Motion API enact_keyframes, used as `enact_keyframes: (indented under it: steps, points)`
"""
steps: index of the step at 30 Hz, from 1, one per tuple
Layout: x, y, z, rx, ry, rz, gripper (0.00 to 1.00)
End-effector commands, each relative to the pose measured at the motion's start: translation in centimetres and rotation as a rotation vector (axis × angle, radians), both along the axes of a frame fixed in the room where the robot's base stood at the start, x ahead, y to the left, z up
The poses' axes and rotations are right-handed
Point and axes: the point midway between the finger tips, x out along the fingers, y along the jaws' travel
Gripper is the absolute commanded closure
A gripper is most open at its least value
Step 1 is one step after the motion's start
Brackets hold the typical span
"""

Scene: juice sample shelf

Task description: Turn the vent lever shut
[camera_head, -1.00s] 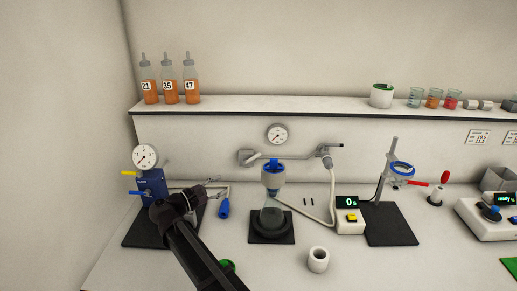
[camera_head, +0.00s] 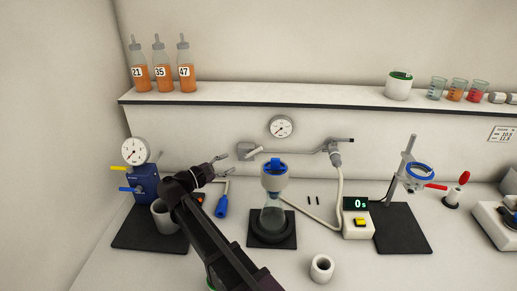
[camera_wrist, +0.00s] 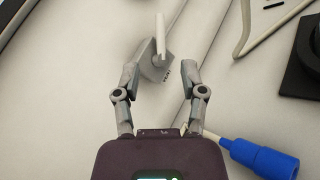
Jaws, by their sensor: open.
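A blue lever (camera_head: 131,189) and a yellow lever (camera_head: 119,168) stick out of the blue pump (camera_head: 146,182). I cannot tell which of these is the vent lever. My gripper (camera_head: 221,168) is open and empty, left of and below the fitting. In the wrist view, a grey block with a pale bar (camera_wrist: 160,38) shows beyond and between my open fingers (camera_wrist: 161,72), apart from them.
A blue-handled tool (camera_head: 222,206) lies below my gripper and shows in the wrist view (camera_wrist: 265,158). A flask with a blue-topped funnel (camera_head: 274,182) stands to the right on a black base. A white cup (camera_head: 321,268) stands on the open front bench.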

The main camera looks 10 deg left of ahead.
Motion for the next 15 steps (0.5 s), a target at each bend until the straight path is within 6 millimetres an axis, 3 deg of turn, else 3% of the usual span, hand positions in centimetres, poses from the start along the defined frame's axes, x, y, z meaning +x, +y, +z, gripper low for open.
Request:
enact_keyframes:
  steps: [8, 15]
  points:
    - [0.2, -0.1, 0.0, 0.0, 0.0, 0.001, 0.46]
    - [1.6, -1.2, 0.0, 0.0, 0.0, 0.001, 0.46]
